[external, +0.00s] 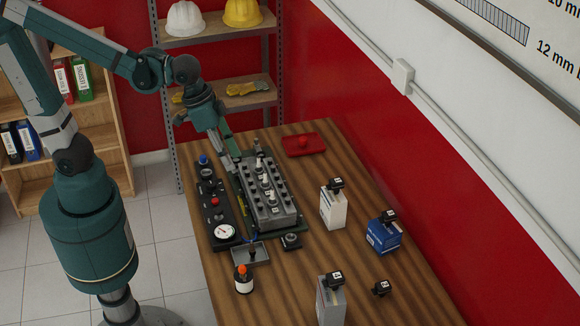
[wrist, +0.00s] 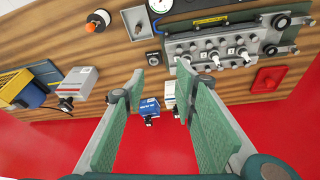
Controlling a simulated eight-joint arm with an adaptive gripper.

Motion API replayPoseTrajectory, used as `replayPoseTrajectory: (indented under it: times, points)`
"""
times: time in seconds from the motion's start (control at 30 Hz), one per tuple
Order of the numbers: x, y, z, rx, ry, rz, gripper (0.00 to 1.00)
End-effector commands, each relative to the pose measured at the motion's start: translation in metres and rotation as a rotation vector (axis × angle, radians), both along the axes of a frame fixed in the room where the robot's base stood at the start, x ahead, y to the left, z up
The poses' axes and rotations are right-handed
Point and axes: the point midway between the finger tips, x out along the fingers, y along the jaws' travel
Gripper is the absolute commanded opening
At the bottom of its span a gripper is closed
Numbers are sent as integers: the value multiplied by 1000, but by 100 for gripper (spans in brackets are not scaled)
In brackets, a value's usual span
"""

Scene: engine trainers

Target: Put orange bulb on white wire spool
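The orange bulb (external: 242,269) shows on top of a round black-and-white item that looks like the white wire spool (external: 243,284), near the table's left edge. In the wrist view, the orange bulb (wrist: 91,27) overlaps the black-and-white spool (wrist: 99,18) at the top left. I cannot tell whether the bulb rests loosely or is fixed there. My gripper (external: 231,153) hangs over the far end of the grey engine block, well away from the spool. In the wrist view, my gripper (wrist: 160,76) has its green fingers apart with nothing held between them.
The engine block (external: 268,198) and a black gauge panel (external: 217,205) lie beyond a grey tray (external: 250,254). A white box (external: 333,208), a blue box (external: 383,237) and a taller pale box (external: 330,302) stand right. A red tray (external: 304,151) lies at the back.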

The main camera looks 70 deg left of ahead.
Motion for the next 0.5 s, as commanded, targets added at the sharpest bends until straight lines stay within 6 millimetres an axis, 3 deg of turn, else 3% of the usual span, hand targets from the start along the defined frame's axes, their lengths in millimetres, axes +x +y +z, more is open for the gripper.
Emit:
replayPoseTrajectory:
  times: [0.5]
  points:
    - [-28,93,35,-16,-155,127,28]
